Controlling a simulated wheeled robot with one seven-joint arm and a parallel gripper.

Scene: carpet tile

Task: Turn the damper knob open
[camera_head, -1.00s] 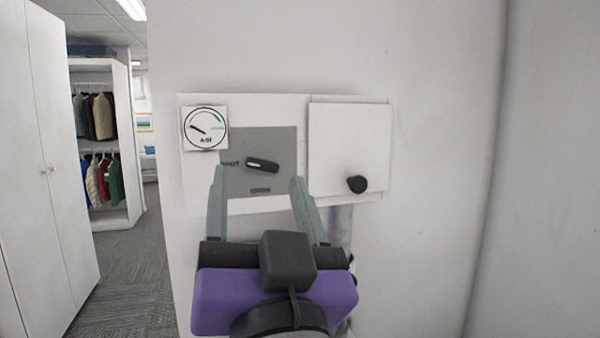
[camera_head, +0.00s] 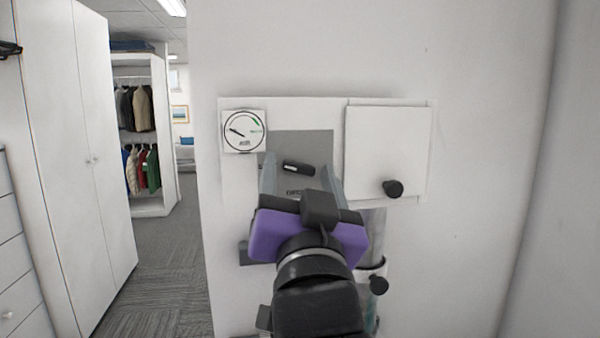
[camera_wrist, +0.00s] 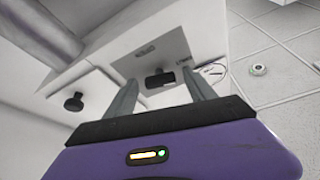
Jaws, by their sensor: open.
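The damper knob (camera_head: 298,168) is a black oblong handle on a grey plate (camera_head: 318,143) of a white wall panel, lying nearly level with a slight tilt down to the right. It also shows in the wrist view (camera_wrist: 160,80), beyond the fingertips. My gripper (camera_head: 302,170) has a purple body and grey fingers. It is open, with the fingers spread to either side of the knob; I cannot tell whether they touch it. In the wrist view the gripper (camera_wrist: 163,90) shows a clear gap. A round dial (camera_head: 244,131) sits left of the plate, its needle toward the upper left.
A white cover (camera_head: 386,152) with a black round knob (camera_head: 393,188) is right of the plate. A white cabinet (camera_head: 90,150) stands left, with open carpet (camera_head: 165,265) between.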

